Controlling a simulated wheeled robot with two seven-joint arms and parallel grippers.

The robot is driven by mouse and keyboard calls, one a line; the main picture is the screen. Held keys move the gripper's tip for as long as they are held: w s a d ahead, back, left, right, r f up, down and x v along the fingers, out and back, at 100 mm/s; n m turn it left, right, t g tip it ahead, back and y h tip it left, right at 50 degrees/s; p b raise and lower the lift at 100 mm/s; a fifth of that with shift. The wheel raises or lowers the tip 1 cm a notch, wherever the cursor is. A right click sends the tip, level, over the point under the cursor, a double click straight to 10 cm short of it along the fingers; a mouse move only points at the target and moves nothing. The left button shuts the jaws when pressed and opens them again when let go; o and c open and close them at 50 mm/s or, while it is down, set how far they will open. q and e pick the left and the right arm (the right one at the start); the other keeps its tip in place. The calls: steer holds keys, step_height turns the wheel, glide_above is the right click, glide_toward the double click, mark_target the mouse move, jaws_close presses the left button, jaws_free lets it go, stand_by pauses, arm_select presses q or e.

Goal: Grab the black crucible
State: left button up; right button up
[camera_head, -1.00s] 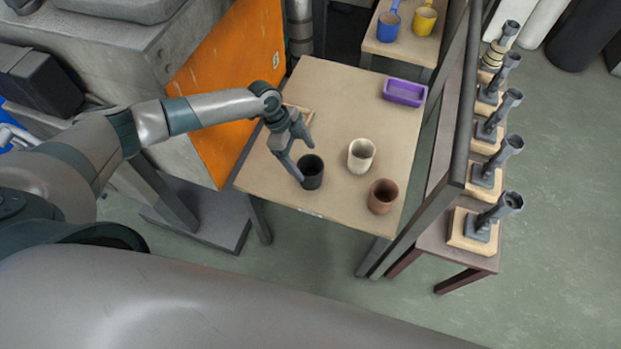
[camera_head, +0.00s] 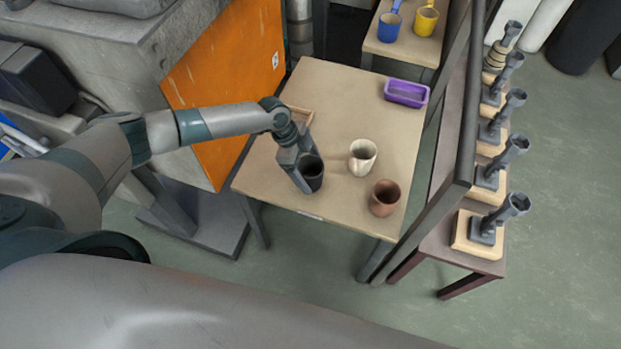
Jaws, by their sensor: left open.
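The black crucible (camera_head: 313,177) stands upright on the wooden table (camera_head: 270,187), left of a white crucible (camera_head: 362,157) and a brown crucible (camera_head: 384,198). My left gripper (camera_head: 308,172) is open at the black crucible. One finger is in front of its left side and hides part of it. The other finger is near its far rim, and I cannot tell whether either finger touches it. My right gripper is not in view.
A dark upright frame (camera_head: 425,200) stands along the right edge. An orange panel (camera_head: 222,90) is at the left.

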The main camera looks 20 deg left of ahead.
mark_target(311, 165)
arm_select(q)
steer(key=shift+d+f, duration=0.1)
steer(key=shift+f, duration=0.2)
steer(key=shift+c, duration=0.4)
steer(key=c, duration=1.3)
steer(key=shift+r, duration=0.15)
steer(key=shift+w+r+b, duration=0.1)
steer(key=shift+r+b, duration=0.4)
steer(key=shift+r, duration=0.4)
steer(key=s+d+r+b, duration=0.3)
steer(key=s+d+r, duration=0.3)
steer(key=s+r, duration=0.3)
steer(key=shift+s+d, duration=0.35)
